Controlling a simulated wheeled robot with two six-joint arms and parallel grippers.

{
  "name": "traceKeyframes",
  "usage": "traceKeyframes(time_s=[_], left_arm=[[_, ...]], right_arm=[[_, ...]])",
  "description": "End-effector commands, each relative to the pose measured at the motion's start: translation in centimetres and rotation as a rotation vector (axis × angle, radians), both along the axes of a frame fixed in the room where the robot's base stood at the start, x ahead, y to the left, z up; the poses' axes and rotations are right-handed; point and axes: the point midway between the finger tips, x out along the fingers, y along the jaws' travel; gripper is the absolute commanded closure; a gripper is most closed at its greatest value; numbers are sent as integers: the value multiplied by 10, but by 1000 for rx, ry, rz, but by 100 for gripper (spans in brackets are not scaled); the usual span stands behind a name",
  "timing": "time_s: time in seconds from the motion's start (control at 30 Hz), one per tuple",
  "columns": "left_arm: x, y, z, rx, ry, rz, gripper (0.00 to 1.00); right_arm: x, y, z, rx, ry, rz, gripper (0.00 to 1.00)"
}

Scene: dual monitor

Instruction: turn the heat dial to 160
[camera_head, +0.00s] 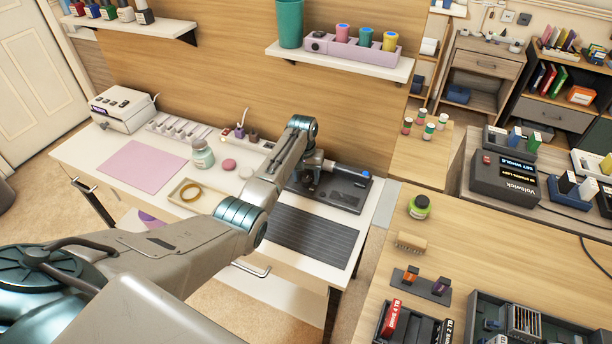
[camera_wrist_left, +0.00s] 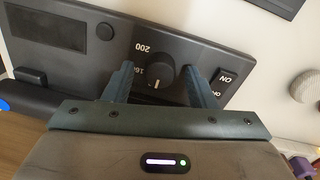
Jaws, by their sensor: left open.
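The heat dial (camera_wrist_left: 160,78) is a round black knob on a dark control panel (camera_wrist_left: 75,35). It has a small pale mark near its lower edge in the left wrist view. A white "200" is printed beside it; a second number is partly covered and hard to read. My left gripper (camera_wrist_left: 158,72) is open, with one finger on each side of the dial. I cannot tell whether the fingers touch it. In the head view the dark device (camera_head: 345,188) sits at the right of the white table, with my left gripper (camera_head: 311,174) over it. My right gripper is not in view.
An ON switch (camera_wrist_left: 225,82) is close to one finger. A dark ribbed mat (camera_head: 305,237) lies in front of the device. A jar (camera_head: 202,155), a pink mat (camera_head: 142,166) and a tray (camera_head: 183,198) are to the left. A shelf (camera_head: 345,62) hangs above.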

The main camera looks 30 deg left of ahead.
Motion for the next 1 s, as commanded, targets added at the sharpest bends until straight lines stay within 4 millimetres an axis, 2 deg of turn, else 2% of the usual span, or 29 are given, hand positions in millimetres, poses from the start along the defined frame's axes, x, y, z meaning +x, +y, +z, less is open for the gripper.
traceKeyframes(time_s=[0.03, 0.27, 0.67, 1.0], left_arm=[[0, 0, 0, 0, 0, 0, 49], [0, 0, 0, 0, 0, 0, 93], [1, 0, 2, 0, 0, -67, 93], [1, 0, 3, 0, 0, -325, 93]], right_arm=[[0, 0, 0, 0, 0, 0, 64], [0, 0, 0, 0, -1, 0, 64], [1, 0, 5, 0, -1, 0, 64], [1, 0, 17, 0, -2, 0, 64]])
